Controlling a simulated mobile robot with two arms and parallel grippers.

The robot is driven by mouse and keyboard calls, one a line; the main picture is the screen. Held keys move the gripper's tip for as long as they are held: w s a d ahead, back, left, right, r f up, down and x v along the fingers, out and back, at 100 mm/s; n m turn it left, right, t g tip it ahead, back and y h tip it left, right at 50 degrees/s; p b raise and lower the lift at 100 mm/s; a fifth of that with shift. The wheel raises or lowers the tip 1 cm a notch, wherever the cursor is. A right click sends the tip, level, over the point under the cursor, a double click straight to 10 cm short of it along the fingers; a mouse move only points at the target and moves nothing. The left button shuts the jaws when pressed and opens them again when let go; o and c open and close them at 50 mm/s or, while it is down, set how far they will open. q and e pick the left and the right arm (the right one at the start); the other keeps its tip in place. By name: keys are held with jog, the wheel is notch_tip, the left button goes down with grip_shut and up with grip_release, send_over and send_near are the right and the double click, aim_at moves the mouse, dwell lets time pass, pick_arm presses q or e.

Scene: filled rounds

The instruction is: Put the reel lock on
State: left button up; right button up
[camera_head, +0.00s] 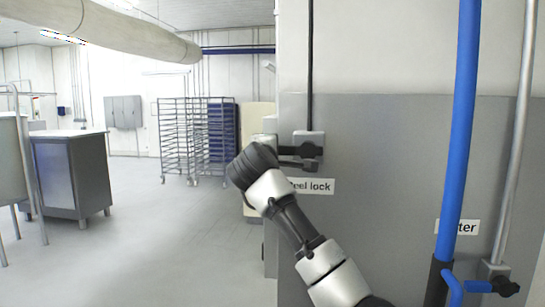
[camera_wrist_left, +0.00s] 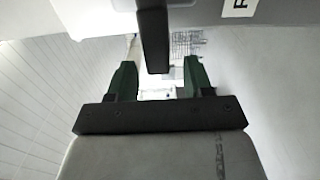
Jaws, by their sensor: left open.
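The reel lock is a small grey box with a dark lever (camera_head: 309,150) on the grey wall panel, above a white "Reel lock" label (camera_head: 312,186). My left gripper (camera_head: 284,156) is beside it, at the box's left side; its fingers are hard to make out there behind my dark wrist. In the left wrist view my left gripper (camera_wrist_left: 158,66) is open, with two dark green fingers apart. A dark bar, seemingly the lever (camera_wrist_left: 153,35), reaches down between them with gaps on both sides. I cannot tell whether anything touches. My right gripper is not in view.
A blue pipe (camera_head: 461,130) and a grey pipe (camera_head: 516,140) run down the wall at right, by another label (camera_head: 456,227). A wire rack (camera_head: 182,135) and a steel cabinet (camera_head: 72,175) stand at left. The floor between is clear.

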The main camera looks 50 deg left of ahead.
pick_arm(q)
jog(key=b+v, duration=0.1)
jog(key=v, duration=0.5)
jog(key=shift+d+b, duration=0.15)
jog(key=shift+b, duration=0.25)
jog(key=shift+s, duration=0.1)
